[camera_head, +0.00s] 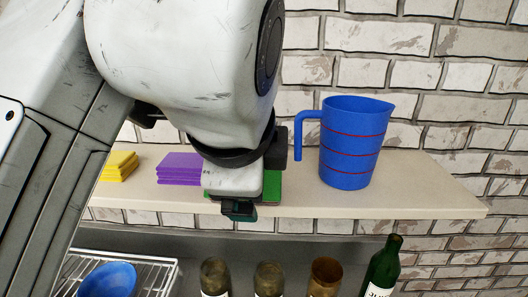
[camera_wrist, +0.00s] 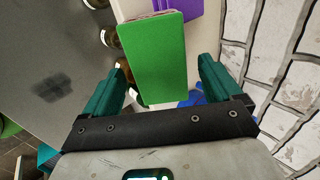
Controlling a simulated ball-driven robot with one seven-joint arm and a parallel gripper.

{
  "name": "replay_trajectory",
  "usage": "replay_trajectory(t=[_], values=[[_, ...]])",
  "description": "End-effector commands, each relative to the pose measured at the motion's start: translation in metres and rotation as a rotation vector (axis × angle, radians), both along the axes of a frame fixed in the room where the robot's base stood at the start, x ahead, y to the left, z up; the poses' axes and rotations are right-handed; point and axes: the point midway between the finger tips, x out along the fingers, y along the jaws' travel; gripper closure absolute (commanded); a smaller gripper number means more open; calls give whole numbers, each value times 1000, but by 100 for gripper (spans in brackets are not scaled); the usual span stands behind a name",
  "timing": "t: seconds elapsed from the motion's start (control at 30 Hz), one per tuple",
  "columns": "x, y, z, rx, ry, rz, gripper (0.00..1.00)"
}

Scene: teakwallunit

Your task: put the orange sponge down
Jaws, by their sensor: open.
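A flat green-topped slab (camera_wrist: 153,50) with a thin brownish far edge lies between my fingers in the wrist view. A strip of the green slab (camera_head: 273,186) also shows on the wall shelf in the head view, mostly hidden by my gripper. No orange surface shows clearly, so I cannot tell whether this is the orange sponge. My gripper (camera_wrist: 161,68) is open, with a teal finger on each side of the slab and gaps visible beside it. In the head view my gripper (camera_head: 240,207) is low at the shelf's front edge.
On the shelf (camera_head: 420,198), a purple stack (camera_head: 179,169) is close left, a yellow stack (camera_head: 119,166) farther left, and a blue jug (camera_head: 352,145) right. The brick wall is behind. Below are a green bottle (camera_head: 383,266), several jars and a blue bowl (camera_head: 107,280) on a rack.

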Motion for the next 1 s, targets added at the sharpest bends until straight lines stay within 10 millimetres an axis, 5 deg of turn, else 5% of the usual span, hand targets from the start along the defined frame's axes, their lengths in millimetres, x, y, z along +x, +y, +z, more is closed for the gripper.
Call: replay_trajectory(t=[0.23,0.9,1.0], values=[[2,0,-2,1,-1,1,8],[2,0,-2,0,-1,0,73],[2,0,-2,0,-1,0,73]])
